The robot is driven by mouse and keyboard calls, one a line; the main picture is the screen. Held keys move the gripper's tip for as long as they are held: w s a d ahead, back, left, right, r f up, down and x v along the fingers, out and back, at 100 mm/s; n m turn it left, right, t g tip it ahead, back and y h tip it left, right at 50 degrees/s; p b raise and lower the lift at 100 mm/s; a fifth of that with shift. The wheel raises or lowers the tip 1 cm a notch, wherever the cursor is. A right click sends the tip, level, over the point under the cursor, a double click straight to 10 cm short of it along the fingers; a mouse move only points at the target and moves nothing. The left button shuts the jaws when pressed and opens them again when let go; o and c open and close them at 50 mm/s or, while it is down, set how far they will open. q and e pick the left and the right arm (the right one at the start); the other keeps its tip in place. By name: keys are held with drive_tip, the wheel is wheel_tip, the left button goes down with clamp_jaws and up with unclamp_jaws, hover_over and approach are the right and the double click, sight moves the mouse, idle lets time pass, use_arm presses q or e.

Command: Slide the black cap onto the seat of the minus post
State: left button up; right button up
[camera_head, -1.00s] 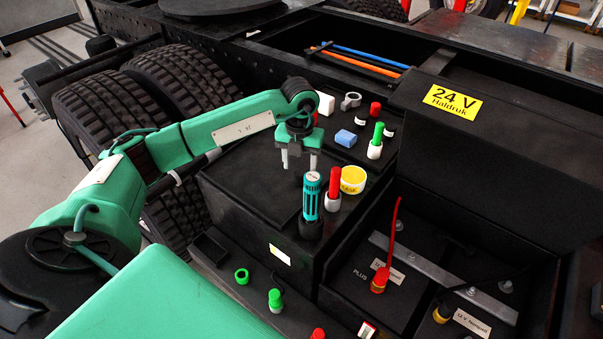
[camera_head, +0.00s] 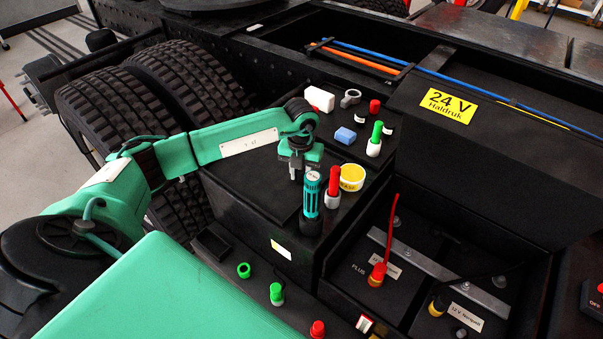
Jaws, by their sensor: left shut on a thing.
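My left gripper (camera_head: 303,176) points down just behind the top of a teal cylinder (camera_head: 312,200) on the black box. Its fingers are close together, shut on a small dark thing, which I take for the black cap; the cylinder and the dark background hide most of it. The minus post (camera_head: 438,306) is at the lower right, with a yellow ring at its base and a black cable beside it. The plus post (camera_head: 377,275) to its left has a red and yellow fitting and a red cable. My right gripper is not in view.
A red and white bottle (camera_head: 333,188) and a yellow cup (camera_head: 352,178) stand close right of the cylinder. A black cover with a 24 V label (camera_head: 447,106) rises behind the posts. A metal bar (camera_head: 437,270) crosses the battery bay.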

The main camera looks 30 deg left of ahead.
use_arm(q)
drive_tip(key=shift+r, duration=0.1)
drive_tip(key=shift+w+r+b, duration=0.1)
drive_tip(key=shift+r+b, duration=0.2)
drive_tip(key=shift+r, duration=0.25)
wheel_tip(320, 180, up, 19)
drive_tip(key=b, duration=0.4)
drive_tip(key=shift+f, duration=0.1)
drive_tip(key=o, duration=0.3)
clamp_jaws()
drive_tip(key=shift+d, duration=0.1)
